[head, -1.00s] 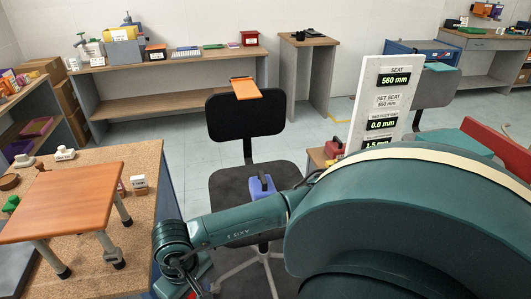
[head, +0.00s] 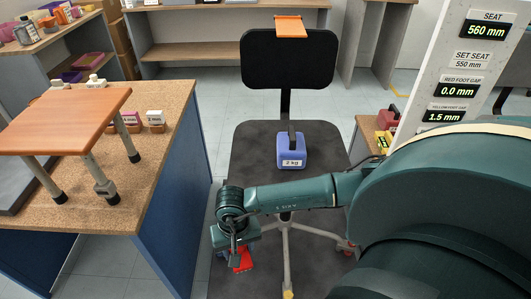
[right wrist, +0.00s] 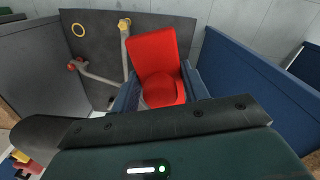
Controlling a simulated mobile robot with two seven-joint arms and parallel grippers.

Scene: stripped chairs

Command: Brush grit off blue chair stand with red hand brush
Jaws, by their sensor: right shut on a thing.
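The red hand brush (right wrist: 157,58) is held between the two fingers of my right gripper (right wrist: 160,78) in the right wrist view. In the head view the brush (head: 244,263) is partly hidden under my right wrist, left of the chair's base. The chair has a black seat (head: 250,150) and backrest (head: 287,60). Its spoked stand (head: 287,262) looks grey metal, not blue, and is partly hidden by my forearm. No grit can be made out. My left gripper is not in view.
A blue 2 kg weight (head: 290,150) sits on the seat. A cork-topped bench (head: 165,100) with blue sides, holding an orange-brown stool (head: 70,118), stands left. A readout board (head: 470,80) stands right. A dark mat (right wrist: 100,75) lies below the gripper.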

